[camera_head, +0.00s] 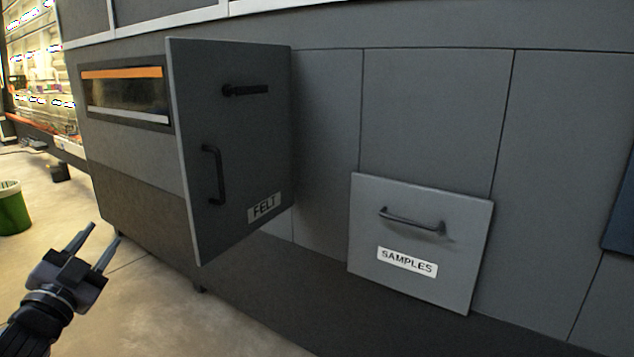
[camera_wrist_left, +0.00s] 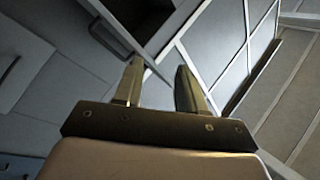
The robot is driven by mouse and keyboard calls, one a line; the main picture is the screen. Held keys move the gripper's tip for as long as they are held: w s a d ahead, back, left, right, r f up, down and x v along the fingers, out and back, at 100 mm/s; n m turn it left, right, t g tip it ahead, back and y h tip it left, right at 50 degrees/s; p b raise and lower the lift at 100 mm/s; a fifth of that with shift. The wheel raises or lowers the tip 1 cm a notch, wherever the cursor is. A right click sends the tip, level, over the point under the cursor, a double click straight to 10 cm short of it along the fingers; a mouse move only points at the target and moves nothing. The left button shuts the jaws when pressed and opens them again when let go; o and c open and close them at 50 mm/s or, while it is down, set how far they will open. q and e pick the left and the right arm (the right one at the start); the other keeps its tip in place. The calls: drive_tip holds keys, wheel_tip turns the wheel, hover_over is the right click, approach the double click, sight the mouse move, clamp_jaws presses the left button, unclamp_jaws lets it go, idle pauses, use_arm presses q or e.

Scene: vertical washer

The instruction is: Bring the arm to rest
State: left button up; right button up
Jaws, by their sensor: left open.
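My left gripper (camera_head: 92,246) is at the lower left of the head view, over the floor. Its two fingers are apart with nothing between them. It is to the left of the grey cabinet and clear of it. In the left wrist view the two fingers of my left gripper (camera_wrist_left: 160,85) also stand apart and empty, with panel edges and a dark opening beyond them. My right gripper does not show in either view.
A grey door labelled FELT (camera_head: 235,150) stands swung out from the cabinet. A drawer front labelled SAMPLES (camera_head: 420,240) is to the right. A green bucket (camera_head: 14,212) stands on the floor at the far left. The floor (camera_head: 150,300) around my left gripper looks clear.

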use_arm(q)
drive_tip(key=s+d+f+g, duration=0.15)
drive_tip(key=s+f, duration=0.25)
drive_tip(key=f, duration=0.4)
drive_tip(key=s+d+f+g, duration=0.1)
drive_tip(key=s+f+g, duration=0.25)
drive_tip(key=f, duration=0.45)
drive_tip(key=s+d+f+g, duration=0.1)
drive_tip(key=s+f, duration=0.3)
drive_tip(key=f, duration=0.5)
drive_tip(key=s+d+f+n+g+h, duration=0.1)
drive_tip(key=s+d+f+g, duration=0.15)
drive_tip(key=s+f, duration=0.45)
drive_tip(key=s+d+f+n+g+h, duration=0.1)
drive_tip(key=s+d+f+g, duration=0.15)
drive_tip(key=s+f, duration=0.5)
drive_tip(key=s+d+r+n+p, duration=0.1)
drive_tip(key=d+r+n, duration=0.3)
drive_tip(key=d, duration=0.4)
drive_tip(key=shift+d+r+n+p, duration=0.3)
drive_tip(key=shift+p, duration=0.4)
drive_tip(key=shift+s, duration=0.1)
drive_tip(key=shift+a+t, duration=0.15)
drive_tip(key=shift+t, duration=0.15)
